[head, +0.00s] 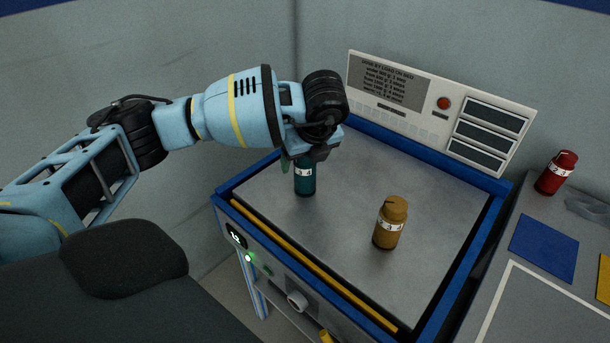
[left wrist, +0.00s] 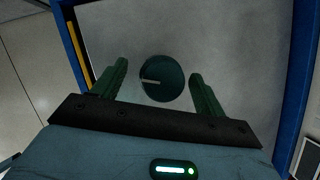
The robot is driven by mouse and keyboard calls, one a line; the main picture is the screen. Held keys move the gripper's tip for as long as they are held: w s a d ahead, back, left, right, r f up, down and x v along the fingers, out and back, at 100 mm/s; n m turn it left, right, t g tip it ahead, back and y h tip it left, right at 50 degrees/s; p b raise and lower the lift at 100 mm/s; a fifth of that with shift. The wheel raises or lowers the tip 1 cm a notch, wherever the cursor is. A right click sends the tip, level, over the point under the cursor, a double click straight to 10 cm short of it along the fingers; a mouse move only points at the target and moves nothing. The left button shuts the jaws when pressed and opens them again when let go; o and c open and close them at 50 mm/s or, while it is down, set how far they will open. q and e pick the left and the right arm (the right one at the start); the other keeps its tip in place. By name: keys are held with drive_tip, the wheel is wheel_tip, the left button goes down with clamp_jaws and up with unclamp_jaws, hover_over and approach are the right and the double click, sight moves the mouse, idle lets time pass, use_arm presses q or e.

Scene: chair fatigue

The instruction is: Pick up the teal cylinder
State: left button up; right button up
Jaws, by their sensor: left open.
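The teal cylinder (head: 305,182) stands upright on the grey tray surface near its left edge, with a white label band. My left gripper (head: 302,160) is above it, pointing down, and hides its top in the head view. In the left wrist view the cylinder's round top (left wrist: 163,79) shows between the two open green fingers of the left gripper (left wrist: 158,85), with a gap on each side. I cannot tell from these views how far down the fingers reach along it. My right gripper is not in view.
An ochre cylinder (head: 390,223) stands on the same blue-rimmed tray (head: 440,276), right of the teal one. A sign panel (head: 437,107) rises at the back. A red cylinder (head: 556,173) stands on the side table at right.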

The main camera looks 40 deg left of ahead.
use_arm(q)
drive_tip(key=shift+x, duration=1.7)
drive_tip(key=shift+d, duration=0.1)
drive_tip(key=c, duration=1.3)
drive_tip(key=shift+w, duration=0.1)
drive_tip(key=shift+r, duration=0.5)
drive_tip(key=v, duration=0.2)
drive_tip(key=shift+s+r, duration=0.2)
drive_tip(key=shift+r, duration=0.2)
drive_tip(key=shift+s+d+r+p, duration=0.1)
drive_tip(key=shift+s+d+r, duration=0.15)
drive_tip(key=shift+s+d, duration=1.4)
drive_tip(key=shift+s+d+r+p, duration=0.1)
drive_tip(key=shift+s+d+r, duration=0.2)
drive_tip(key=shift+s, duration=2.7)
drive_tip(key=shift+s+d+r+p, duration=0.15)
drive_tip(key=shift+s+d, duration=0.9)
drive_tip(key=shift+s, duration=1.25)
